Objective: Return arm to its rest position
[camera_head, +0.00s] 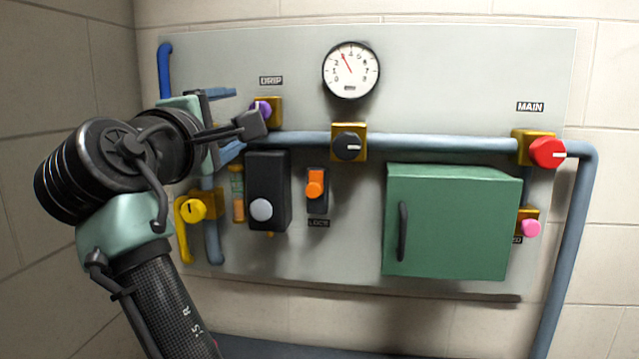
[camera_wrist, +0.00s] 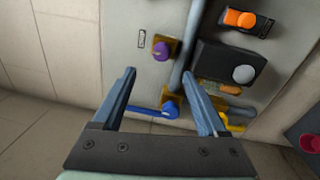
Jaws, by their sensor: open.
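My gripper (camera_head: 236,120) is in front of the left part of the grey wall panel (camera_head: 460,70). Its fingers are spread and nothing is held between them. In the wrist view my gripper (camera_wrist: 161,78) is also open. A purple knob (camera_wrist: 161,50) shows ahead of the fingertips there, and a blue handle (camera_wrist: 160,112) shows in the gap between the fingers. In the head view the purple knob (camera_head: 264,109) is just right of my gripper, partly hidden. I cannot tell whether a finger touches anything.
A blue-grey pipe (camera_head: 430,143) crosses the panel to a red MAIN knob (camera_head: 547,152). Near my arm are a yellow handle (camera_head: 192,210), a black box with a white button (camera_head: 262,209) and an orange switch (camera_head: 316,188). A green cabinet (camera_head: 455,222) juts out at right.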

